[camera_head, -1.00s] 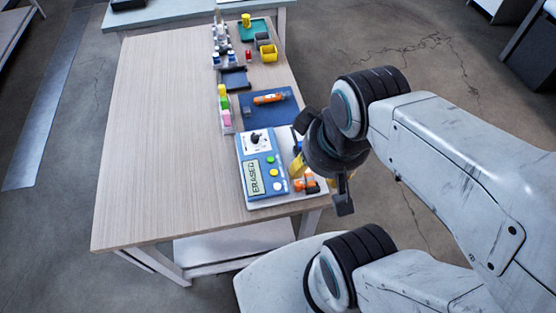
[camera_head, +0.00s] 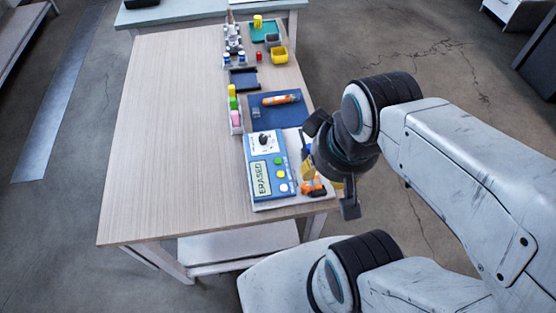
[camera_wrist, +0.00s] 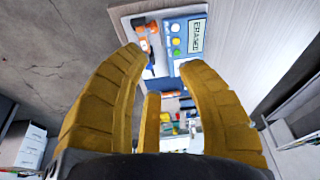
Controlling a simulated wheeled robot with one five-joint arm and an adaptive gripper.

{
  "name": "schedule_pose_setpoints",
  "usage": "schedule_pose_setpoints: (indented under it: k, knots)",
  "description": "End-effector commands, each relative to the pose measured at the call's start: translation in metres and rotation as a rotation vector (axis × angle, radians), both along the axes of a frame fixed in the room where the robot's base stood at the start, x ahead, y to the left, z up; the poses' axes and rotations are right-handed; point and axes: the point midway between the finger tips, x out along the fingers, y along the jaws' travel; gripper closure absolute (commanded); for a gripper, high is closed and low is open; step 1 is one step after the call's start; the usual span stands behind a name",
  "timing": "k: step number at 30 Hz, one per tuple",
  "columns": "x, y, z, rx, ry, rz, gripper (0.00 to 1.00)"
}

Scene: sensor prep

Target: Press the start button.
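A blue and white device (camera_head: 254,149) lies near the front right corner of the table, with a screen (camera_head: 262,180) reading ERASED and a dark dial (camera_head: 264,140). Beside the screen is a column of green (camera_head: 278,161), yellow (camera_head: 280,174) and white (camera_head: 283,188) buttons. The wrist view shows the white (camera_wrist: 175,27), yellow (camera_wrist: 176,41) and green (camera_wrist: 176,53) buttons beyond the fingers. No start label is readable. My gripper (camera_wrist: 160,62) is open and empty, its yellow fingers apart. In the head view my gripper (camera_head: 322,179) is right of the buttons, apart from them.
An orange and black item (camera_head: 313,187) lies right of the device, partly behind my gripper. A blue mat (camera_head: 283,116) with an orange cylinder (camera_head: 281,99) lies behind the device. Coloured blocks (camera_head: 234,103) stand left of it. The table's left side (camera_head: 165,150) is clear.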

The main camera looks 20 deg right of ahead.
Motion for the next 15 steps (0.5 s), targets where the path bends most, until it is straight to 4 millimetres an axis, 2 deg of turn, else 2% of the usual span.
schedule_pose_setpoints:
  k: [2,11,15]
  knots:
    - [0.0000,0.0000,0.0000,0.000,0.000,0.000,0.73]
    - [0.0000,0.0000,0.0000,0.000,0.000,0.000,1.00]
    - [0.0000,0.0000,0.0000,0.000,0.000,0.000,1.00]
